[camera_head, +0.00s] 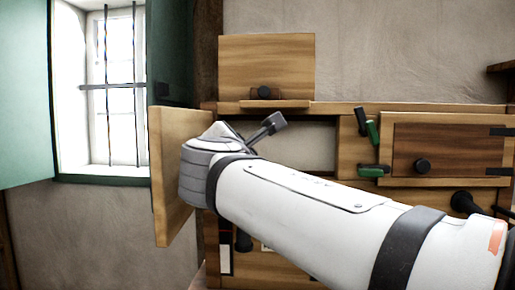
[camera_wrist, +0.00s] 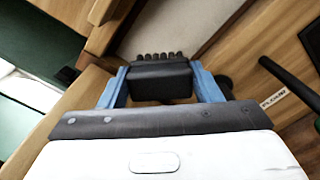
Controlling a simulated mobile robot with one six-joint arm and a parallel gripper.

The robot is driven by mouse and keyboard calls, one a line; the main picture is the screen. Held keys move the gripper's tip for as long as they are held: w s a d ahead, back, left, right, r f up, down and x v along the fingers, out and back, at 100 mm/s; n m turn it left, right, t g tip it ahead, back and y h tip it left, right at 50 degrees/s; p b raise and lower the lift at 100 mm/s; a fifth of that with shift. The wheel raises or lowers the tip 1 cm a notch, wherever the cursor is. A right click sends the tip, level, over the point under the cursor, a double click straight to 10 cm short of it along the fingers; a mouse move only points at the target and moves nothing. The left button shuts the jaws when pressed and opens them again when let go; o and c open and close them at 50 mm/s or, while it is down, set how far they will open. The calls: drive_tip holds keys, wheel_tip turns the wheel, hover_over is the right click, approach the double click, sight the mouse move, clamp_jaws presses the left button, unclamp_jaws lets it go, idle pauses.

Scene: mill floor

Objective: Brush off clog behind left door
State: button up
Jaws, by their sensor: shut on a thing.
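The left door (camera_head: 173,175) stands swung open toward me at the left end of the wooden cabinet. The opening (camera_head: 308,140) beside it shows a pale back surface. I cannot make out a clog in either view. In the wrist view my gripper (camera_wrist: 160,88), with its blue fingers, is shut on a black brush (camera_wrist: 161,74). The bristles point away from me, toward the cabinet. In the head view my arm hides the fingers and the lower part of the opening. I cannot tell whether the bristles touch anything.
A wooden panel (camera_head: 267,55) with a black knob stands above the opening. The right door (camera_head: 447,147) is shut, with green-handled latches (camera_head: 373,133) at its left edge. A green-shuttered window (camera_head: 120,90) is at left. A black bar (camera_wrist: 290,85) shows right in the wrist view.

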drive_tip(key=w+d+f+b, duration=0.1)
drive_tip(key=w+f, duration=0.1)
drive_tip(key=w, duration=0.4)
drive_tip(key=shift+w+d, duration=0.15)
drive_tip(key=shift+w, duration=0.15)
drive_tip(key=shift+w+d, duration=0.25)
drive_tip(key=shift+w, duration=0.95)
idle(0.7)
drive_tip(key=shift+d, duration=0.1)
drive_tip(key=shift+s+d+b, duration=0.15)
drive_tip(key=shift+s+d, duration=0.1)
drive_tip(key=shift+d, duration=0.7)
drive_tip(key=shift+s+d+b, duration=0.15)
drive_tip(key=shift+s+d, duration=0.1)
drive_tip(key=shift+d, duration=0.65)
drive_tip(key=shift+w, duration=0.15)
drive_tip(key=shift+a, duration=0.1)
